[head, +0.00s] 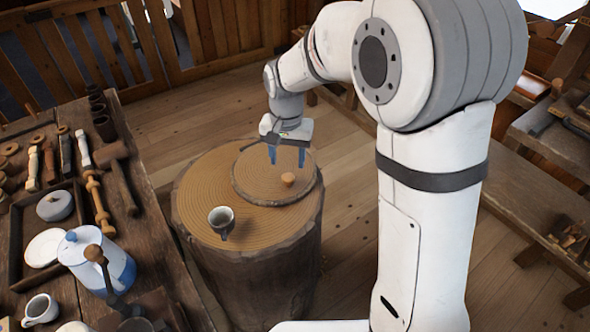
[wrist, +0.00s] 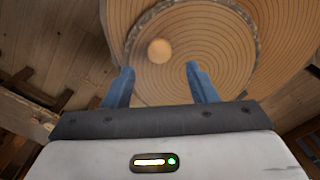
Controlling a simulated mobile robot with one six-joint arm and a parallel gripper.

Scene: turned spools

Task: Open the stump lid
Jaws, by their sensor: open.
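The wooden stump (head: 255,265) stands on the floor left of my arm, its top ringed with grain. The round stump lid (head: 262,188) lies on the top's back right part, with a small round light-wood knob (head: 288,179) on it.
A workbench at the left carries a blue-and-white pot (head: 95,260), a mallet (head: 118,165) and several turned pieces. A wooden bench (head: 540,190) stands at the right. Floor between is clear.

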